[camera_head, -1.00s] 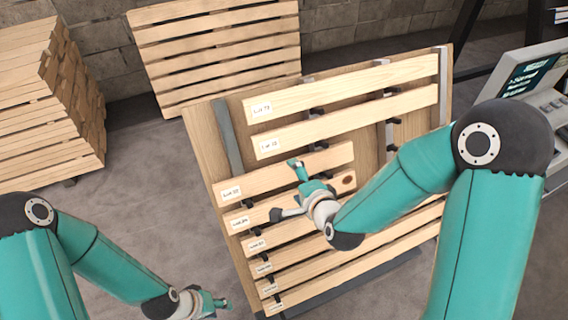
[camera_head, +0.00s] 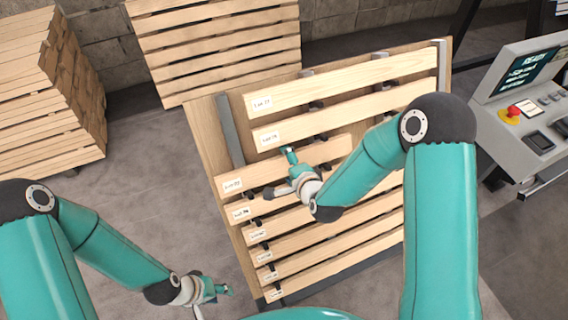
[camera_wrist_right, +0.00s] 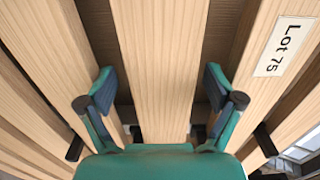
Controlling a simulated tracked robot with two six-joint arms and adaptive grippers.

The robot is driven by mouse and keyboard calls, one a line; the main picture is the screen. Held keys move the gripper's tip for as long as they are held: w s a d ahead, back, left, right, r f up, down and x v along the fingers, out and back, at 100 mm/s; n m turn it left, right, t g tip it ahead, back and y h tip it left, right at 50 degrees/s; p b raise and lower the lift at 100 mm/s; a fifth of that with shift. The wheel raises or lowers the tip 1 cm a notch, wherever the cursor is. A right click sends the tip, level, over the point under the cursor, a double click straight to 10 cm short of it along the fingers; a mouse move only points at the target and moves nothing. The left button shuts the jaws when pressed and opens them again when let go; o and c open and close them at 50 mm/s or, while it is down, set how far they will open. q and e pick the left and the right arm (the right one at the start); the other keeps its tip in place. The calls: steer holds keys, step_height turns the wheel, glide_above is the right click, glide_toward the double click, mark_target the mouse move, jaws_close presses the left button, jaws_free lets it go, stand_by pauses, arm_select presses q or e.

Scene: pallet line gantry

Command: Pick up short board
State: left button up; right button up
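The short board (camera_head: 255,175) is a pale wooden slat on the sloping rack, with a white label at its left end. In the right wrist view, the open right gripper (camera_wrist_right: 158,88) straddles a plain board (camera_wrist_right: 160,60), with visible gaps on both sides. A board labelled Lot 75 (camera_wrist_right: 285,45) lies to the right there. My left gripper (camera_head: 220,290) is low, left of the rack, holding nothing visible; its opening is unclear.
Two longer boards (camera_head: 350,80) lie above the short one, and several lie below. Black pegs separate the rows on the rack (camera_head: 205,135). Stacked pallets (camera_head: 40,100) and a leaning slatted pallet (camera_head: 220,45) stand behind. A console (camera_head: 530,95) with a red button is at right.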

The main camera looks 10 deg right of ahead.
steer(key=c, duration=1.4)
steer(key=shift+o, duration=0.2)
steer(key=shift+s, duration=0.1)
